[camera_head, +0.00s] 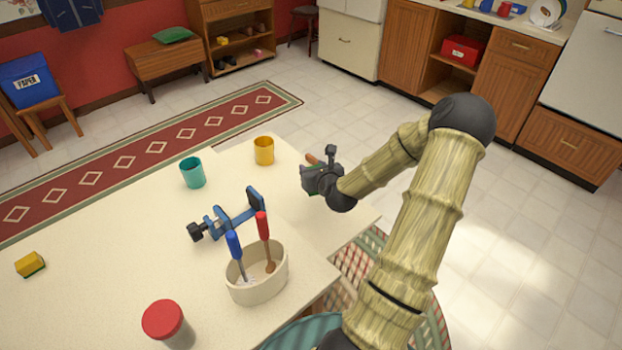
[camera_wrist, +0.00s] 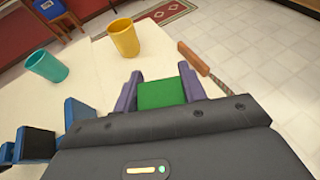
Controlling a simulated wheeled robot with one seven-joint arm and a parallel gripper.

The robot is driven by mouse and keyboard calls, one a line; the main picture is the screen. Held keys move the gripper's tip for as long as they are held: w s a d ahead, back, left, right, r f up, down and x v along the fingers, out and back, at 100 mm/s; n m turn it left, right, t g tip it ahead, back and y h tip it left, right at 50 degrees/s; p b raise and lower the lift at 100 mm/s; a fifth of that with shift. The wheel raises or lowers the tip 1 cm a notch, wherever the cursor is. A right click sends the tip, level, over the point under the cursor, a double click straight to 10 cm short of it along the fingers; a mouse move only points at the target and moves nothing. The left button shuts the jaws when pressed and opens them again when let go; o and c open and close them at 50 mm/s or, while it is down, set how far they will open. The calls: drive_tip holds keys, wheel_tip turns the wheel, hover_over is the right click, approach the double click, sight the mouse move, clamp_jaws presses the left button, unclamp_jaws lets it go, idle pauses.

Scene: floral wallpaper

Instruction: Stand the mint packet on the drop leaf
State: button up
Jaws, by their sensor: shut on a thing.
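The mint packet is a green block (camera_wrist: 162,94) between the two purple fingers in the wrist view. My gripper (camera_wrist: 160,90) is shut on it. In the head view my gripper (camera_head: 316,184) is over the drop leaf (camera_head: 338,222), the pale section at the table's right end. Only a sliver of green shows under the gripper there, so the packet is mostly hidden. I cannot tell whether the packet's bottom touches the leaf.
A brown-handled tool (camera_wrist: 194,59) lies just beyond the right finger. A yellow cup (camera_head: 264,151), a teal cup (camera_head: 192,173), a blue clamp (camera_head: 232,217) and a cream tub (camera_head: 258,285) with tools stand to the left. The leaf's front part looks clear.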

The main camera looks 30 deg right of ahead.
drive_tip(key=shift+f, duration=1.9)
drive_tip(key=shift+f+b, duration=0.35)
drive_tip(key=shift+f, duration=0.05)
drive_tip(key=shift+f, duration=0.1)
drive_tip(key=o, duration=1)
drive_tip(key=shift+c, duration=0.2)
